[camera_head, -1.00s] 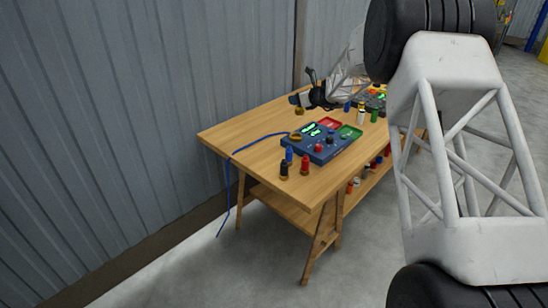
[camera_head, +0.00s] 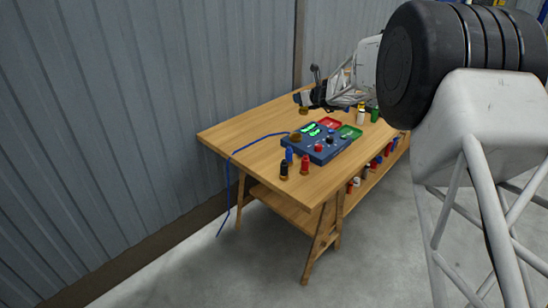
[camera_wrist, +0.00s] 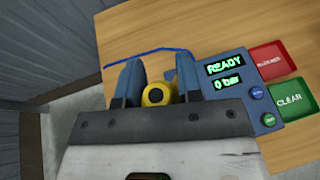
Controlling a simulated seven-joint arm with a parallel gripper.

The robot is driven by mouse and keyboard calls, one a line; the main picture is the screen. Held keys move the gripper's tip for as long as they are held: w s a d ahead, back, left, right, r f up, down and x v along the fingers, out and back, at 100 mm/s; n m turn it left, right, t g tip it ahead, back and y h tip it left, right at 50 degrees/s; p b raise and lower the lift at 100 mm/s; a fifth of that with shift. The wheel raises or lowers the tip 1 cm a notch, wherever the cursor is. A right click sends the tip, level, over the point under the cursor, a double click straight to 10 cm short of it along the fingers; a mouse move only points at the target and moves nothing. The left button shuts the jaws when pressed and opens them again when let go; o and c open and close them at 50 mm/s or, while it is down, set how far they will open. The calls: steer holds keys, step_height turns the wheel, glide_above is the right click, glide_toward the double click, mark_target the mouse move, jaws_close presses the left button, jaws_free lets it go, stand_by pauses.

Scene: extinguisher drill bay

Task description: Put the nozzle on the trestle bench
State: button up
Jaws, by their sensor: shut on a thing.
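The nozzle is a yellow, round-ended piece (camera_wrist: 157,94) between the blue fingers of my gripper (camera_wrist: 158,78) in the wrist view. In the head view my gripper (camera_head: 303,99) is over the back part of the trestle bench (camera_head: 245,132), and the brass-coloured nozzle (camera_head: 303,111) shows just below its fingers. My gripper is shut on it. I cannot tell whether the nozzle touches the bench top. The wooden bench top also shows in the wrist view (camera_wrist: 130,30).
A blue console (camera_head: 322,151) with lit displays, a red tray and a green tray stands mid-bench, close to my gripper. Blue, black and red fittings (camera_head: 305,165) stand in front. A blue hose (camera_head: 255,141) crosses the left edge. The bench's front left is bare. A metal wall stands behind.

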steer(key=shift+s+d+r+m+t+h, duration=0.25)
steer(key=shift+s+m+h, duration=0.1)
steer(key=shift+s, duration=0.3)
steer(key=shift+s+d+r+m+t+h, duration=0.1)
steer(key=shift+s+d+m+t+h, duration=0.1)
steer(key=shift+s+m+h, duration=0.3)
steer(key=shift+s+d+m+t+h, duration=0.65)
steer(key=shift+s+d+m+h, duration=0.55)
steer(key=shift+s+m+h, duration=1.35)
steer(key=w+a+f+m+g+h, duration=0.2)
steer(key=w+a+f+m+h, duration=0.4)
steer(key=a+f, duration=0.5)
steer(key=shift+w+a+f+m+h, duration=0.25)
steer(key=shift+w+a+m+h, duration=0.05)
steer(key=shift+w+a+h, duration=0.8)
steer(key=shift+d, duration=0.15)
steer(key=shift+f, duration=0.1)
step_height(320, 180, down, 6)
